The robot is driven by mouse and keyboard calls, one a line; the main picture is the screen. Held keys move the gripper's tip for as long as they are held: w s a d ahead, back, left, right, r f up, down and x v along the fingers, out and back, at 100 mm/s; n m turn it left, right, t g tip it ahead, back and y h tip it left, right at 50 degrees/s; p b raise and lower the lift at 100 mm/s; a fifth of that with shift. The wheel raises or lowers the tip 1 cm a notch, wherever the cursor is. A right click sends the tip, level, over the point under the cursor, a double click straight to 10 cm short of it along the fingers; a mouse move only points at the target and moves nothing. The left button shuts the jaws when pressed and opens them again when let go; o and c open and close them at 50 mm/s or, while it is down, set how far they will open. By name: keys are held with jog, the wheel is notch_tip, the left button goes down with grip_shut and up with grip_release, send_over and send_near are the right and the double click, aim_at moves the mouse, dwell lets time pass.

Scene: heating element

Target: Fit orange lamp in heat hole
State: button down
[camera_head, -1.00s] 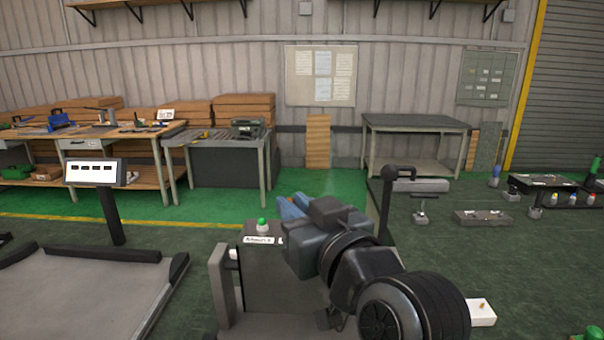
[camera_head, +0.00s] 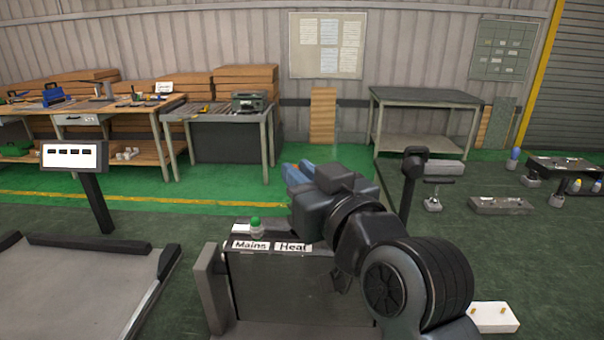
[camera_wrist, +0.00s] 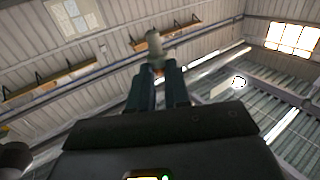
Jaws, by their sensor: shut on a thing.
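My gripper (camera_head: 294,174) is above the dark grey panel box (camera_head: 275,285), its blue fingers pointing up and left. In the wrist view my gripper (camera_wrist: 161,75) is shut on a small lamp (camera_wrist: 154,45). The lamp has a grey cylindrical body beyond the fingertips and a bit of orange between them. The lamp does not show clearly in the head view. The box top has a "Mains" label (camera_head: 251,245) and a "Heat" label (camera_head: 292,247). A green lamp (camera_head: 256,224) stands behind "Mains". The area behind "Heat" is partly hidden by my arm, and I see no hole there.
A white block (camera_head: 493,317) with small orange pieces lies on the floor at right. A treadmill-like platform (camera_head: 75,295) with a display post (camera_head: 95,200) stands at left. Workbenches (camera_head: 120,115) line the back wall. Several small lamps and trays are at far right.

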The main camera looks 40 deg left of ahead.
aim_at(325, 260)
jog(key=shift+d, duration=0.1)
jog(key=shift+f+b, duration=2.4)
jog(key=shift+f, duration=0.5)
jog(key=shift+f+b, duration=1.65)
jog(key=shift+f, duration=0.15)
jog(key=c, duration=1)
grip_release()
jog(key=shift+s, duration=0.1)
jog(key=b+v, duration=0.1)
jog(key=v, duration=0.5)
jog(key=shift+s+d, duration=0.1)
jog(key=shift+d, duration=0.25)
jog(key=shift+s+d+r, duration=0.1)
jog(key=shift+s+d, duration=0.2)
jog(key=shift+d, duration=0.15)
